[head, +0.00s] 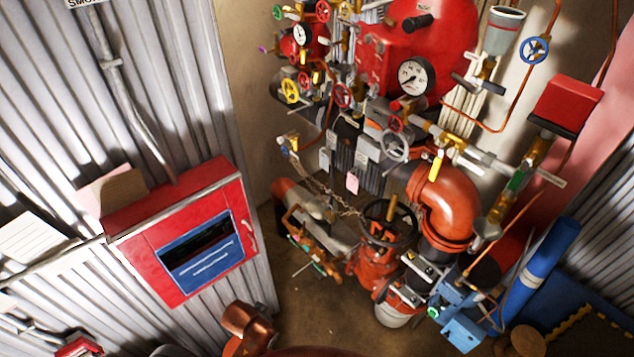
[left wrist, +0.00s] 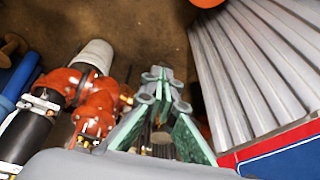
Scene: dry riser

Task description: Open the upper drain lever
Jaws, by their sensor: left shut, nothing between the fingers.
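In the left wrist view my left gripper (left wrist: 166,78) shows as grey fingers with green pads. It is shut and empty, pointing down over the floor. Red pipework (left wrist: 95,105) lies to its left in that view. I cannot pick out this gripper in the head view, and my right gripper is not in view. The head view shows a yellow lever (head: 437,165) beside the large orange elbow (head: 449,205). Small levers with pale bodies (head: 418,265) sit lower, near the dark handwheel (head: 388,222). I cannot tell which is the upper drain lever.
A red cabinet (head: 150,255) hangs on the corrugated wall (head: 180,100) at left. Gauges (head: 415,77) and small wheels crowd the upper middle. A blue cylinder (head: 540,268) stands at right. Some floor (head: 320,315) is clear at the bottom middle.

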